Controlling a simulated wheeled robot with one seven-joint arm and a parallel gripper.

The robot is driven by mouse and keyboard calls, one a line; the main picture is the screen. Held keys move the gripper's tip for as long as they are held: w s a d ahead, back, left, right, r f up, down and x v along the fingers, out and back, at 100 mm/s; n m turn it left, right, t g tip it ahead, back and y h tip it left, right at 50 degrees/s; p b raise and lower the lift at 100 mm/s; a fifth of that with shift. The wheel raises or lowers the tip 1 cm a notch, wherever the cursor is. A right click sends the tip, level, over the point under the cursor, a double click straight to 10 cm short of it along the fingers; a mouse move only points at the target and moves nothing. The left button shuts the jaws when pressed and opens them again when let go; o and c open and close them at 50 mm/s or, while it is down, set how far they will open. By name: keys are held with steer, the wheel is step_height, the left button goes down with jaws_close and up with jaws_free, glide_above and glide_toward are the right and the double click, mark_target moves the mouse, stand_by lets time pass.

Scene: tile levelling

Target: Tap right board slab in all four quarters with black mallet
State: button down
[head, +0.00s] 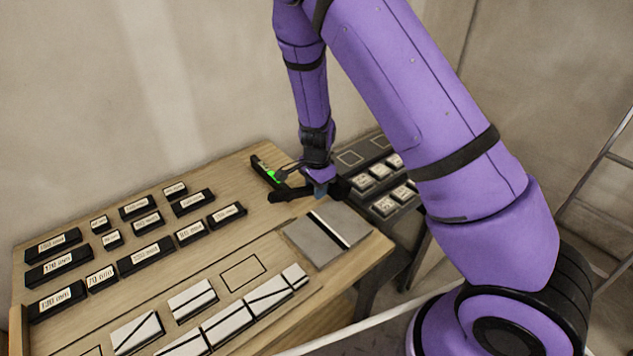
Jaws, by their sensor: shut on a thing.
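Two grey slabs lie side by side on the wooden table, with a white strip between them: the left slab (309,241) and the right board slab (345,221). My gripper (319,187) points down just behind the slabs, near the table's back right edge. It is shut on a dark thing that appears to be the black mallet (285,194), which shows as a black shape reaching left of the fingers. The fingers hide part of it. I cannot tell whether it touches the table. It does not cover the right slab's top face.
A black level with a green window (271,174) lies behind the gripper. Several black labelled blocks (146,252) fill the table's left. White pieces with dark lines (227,327) lie in front. A dark side table (350,158) holds small pale blocks. A ladder (606,180) stands right.

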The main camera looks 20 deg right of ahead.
steer(key=shift+f, duration=0.2)
stand_by(1.1)
step_height(320, 180, down, 5)
steer(key=shift+f, duration=0.1)
steer(key=shift+r, duration=2.65)
